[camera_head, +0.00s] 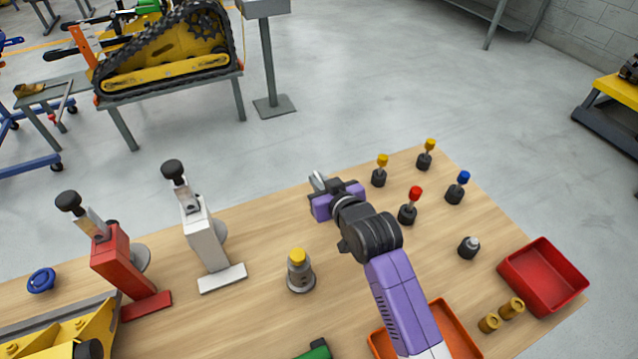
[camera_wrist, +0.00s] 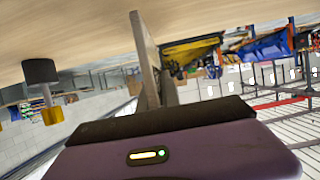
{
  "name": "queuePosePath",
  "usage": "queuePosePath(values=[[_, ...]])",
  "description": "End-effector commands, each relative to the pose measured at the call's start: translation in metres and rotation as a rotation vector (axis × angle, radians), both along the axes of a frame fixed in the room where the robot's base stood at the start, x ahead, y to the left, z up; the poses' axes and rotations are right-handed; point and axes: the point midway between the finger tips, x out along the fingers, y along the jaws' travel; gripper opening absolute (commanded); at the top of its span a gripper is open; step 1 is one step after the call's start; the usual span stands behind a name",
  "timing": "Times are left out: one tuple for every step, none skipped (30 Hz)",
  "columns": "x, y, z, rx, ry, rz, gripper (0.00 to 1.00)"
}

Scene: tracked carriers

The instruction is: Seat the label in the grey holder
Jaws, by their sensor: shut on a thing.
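My gripper (camera_head: 322,187) is over the far edge of the wooden table, shut on a thin, pale grey plate, seemingly the label (camera_head: 317,181). The plate also shows edge-on in the wrist view (camera_wrist: 147,55), standing out from the jaws. A light grey upright stand with a black knob (camera_head: 205,240), the likely grey holder, stands left of my gripper, well apart from it. Its slot cannot be made out. The label's face is not visible.
A red stand (camera_head: 112,262) is beside the light grey one. A yellow-topped metal cylinder (camera_head: 300,275) stands between the grey stand and my arm. Several knobbed black pegs (camera_head: 408,213), a red tray (camera_head: 543,277) and an orange tray (camera_head: 453,328) are on the right.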

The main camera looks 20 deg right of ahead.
Motion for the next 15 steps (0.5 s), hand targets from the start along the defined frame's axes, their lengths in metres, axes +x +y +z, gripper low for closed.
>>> queuePosePath(values=[[-0.0003,0.0001,-0.0054,0.000,0.001,0.000,0.00],[-0.0003,0.0000,-0.0072,0.000,0.000,0.000,0.00],[-0.0003,0.0000,-0.0090,0.000,0.000,0.000,0.00],[-0.0003,0.0001,-0.0095,0.000,0.000,0.000,0.00],[-0.0003,0.0000,-0.0096,0.000,0.000,0.000,0.00],[-0.0002,0.0000,-0.0094,0.000,-0.001,0.000,0.00],[-0.0003,0.0000,-0.0093,0.000,-0.001,0.000,0.00],[-0.0002,0.0000,-0.0092,0.000,-0.001,0.000,0.00],[-0.0002,0.0000,-0.0092,0.000,-0.001,0.000,0.00],[-0.0002,0.0000,-0.0092,0.000,-0.001,0.000,0.00],[-0.0002,0.0000,-0.0094,0.000,-0.001,0.000,0.00],[-0.0002,0.0000,-0.0103,0.000,-0.001,0.000,0.00],[-0.0002,0.0000,-0.0114,0.000,0.000,0.000,0.00],[-0.0002,0.0000,-0.0125,0.000,0.000,0.000,0.00],[-0.0002,0.0000,-0.0128,0.000,0.000,0.000,0.09]])
